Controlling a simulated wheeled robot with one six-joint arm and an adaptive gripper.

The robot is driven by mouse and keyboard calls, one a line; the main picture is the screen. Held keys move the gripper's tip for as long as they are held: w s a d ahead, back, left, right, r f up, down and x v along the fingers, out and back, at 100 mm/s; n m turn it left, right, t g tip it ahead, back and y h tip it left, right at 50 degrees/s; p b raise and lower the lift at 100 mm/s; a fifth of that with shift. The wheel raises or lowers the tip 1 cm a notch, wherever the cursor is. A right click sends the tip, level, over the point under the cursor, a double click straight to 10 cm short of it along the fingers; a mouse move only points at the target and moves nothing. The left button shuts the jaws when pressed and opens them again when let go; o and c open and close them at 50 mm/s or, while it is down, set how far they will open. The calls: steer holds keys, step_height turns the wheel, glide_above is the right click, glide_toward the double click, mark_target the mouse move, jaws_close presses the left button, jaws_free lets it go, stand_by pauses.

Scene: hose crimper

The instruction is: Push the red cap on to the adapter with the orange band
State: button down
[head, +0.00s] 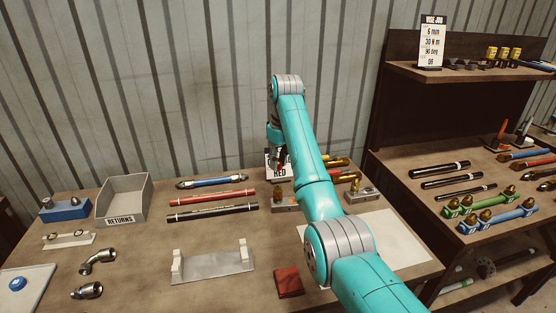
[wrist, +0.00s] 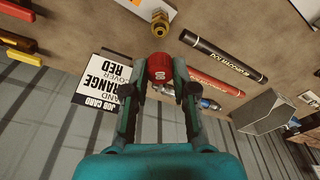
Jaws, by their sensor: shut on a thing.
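My gripper (head: 281,160) is above the back of the workbench, in front of the wall. In the wrist view its fingertips (wrist: 160,88) are shut on the red cap (wrist: 160,67), a short round piece with a pale mark on its face. A brass adapter (wrist: 160,22) stands in a light grey block beyond the cap in the wrist view, apart from it. In the head view, this fitting (head: 279,191) seems to be the one just below my gripper. A second brass fitting (head: 361,184) stands in a block to the right. I cannot make out an orange band clearly on either.
A job card (wrist: 104,80) reading orange and red stands close to my gripper. Red and black hoses (head: 212,198) lie to the left, beside the grey returns bin (head: 123,203). A grey cradle (head: 213,264) and a dark red block (head: 288,282) lie nearer the front.

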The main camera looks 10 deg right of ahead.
mark_target(278, 186)
steer(key=shift+f, duration=2.8)
steer(key=shift+s+f, duration=0.1)
steer(key=shift+f, duration=1.25)
steer(key=c, duration=0.8)
jaws_free()
steer(key=shift+c, duration=0.2)
